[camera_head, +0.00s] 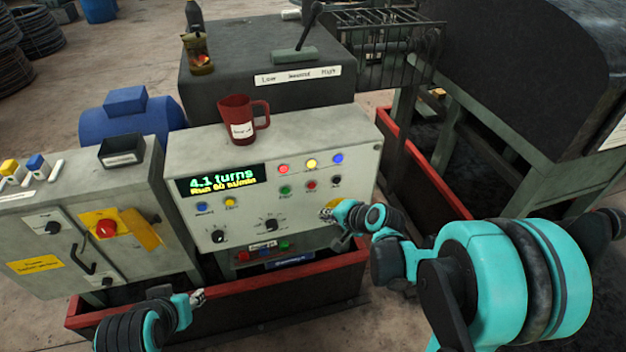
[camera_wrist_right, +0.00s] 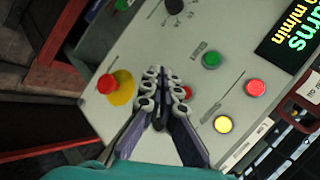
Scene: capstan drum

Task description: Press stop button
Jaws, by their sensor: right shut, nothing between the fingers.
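A small red push button (camera_head: 311,185) sits between a green button (camera_head: 285,190) and a black button (camera_head: 336,180) on the grey control panel (camera_head: 350,150); its label is too small to read. In the right wrist view the red button (camera_wrist_right: 187,92) shows beside the fingertips, partly hidden by them. My right gripper (camera_head: 328,213) is shut and empty in front of the panel's lower right; it also shows in the right wrist view (camera_wrist_right: 166,82). Contact cannot be judged. My left gripper (camera_head: 198,297) is low at the left, its finger opening unclear.
A red mushroom button (camera_wrist_right: 106,84) on a yellow disc is near the gripper. Red, yellow and blue lamps are above the button row. A red mug (camera_head: 238,118) stands on top. A red-edged tray (camera_head: 320,280) runs below.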

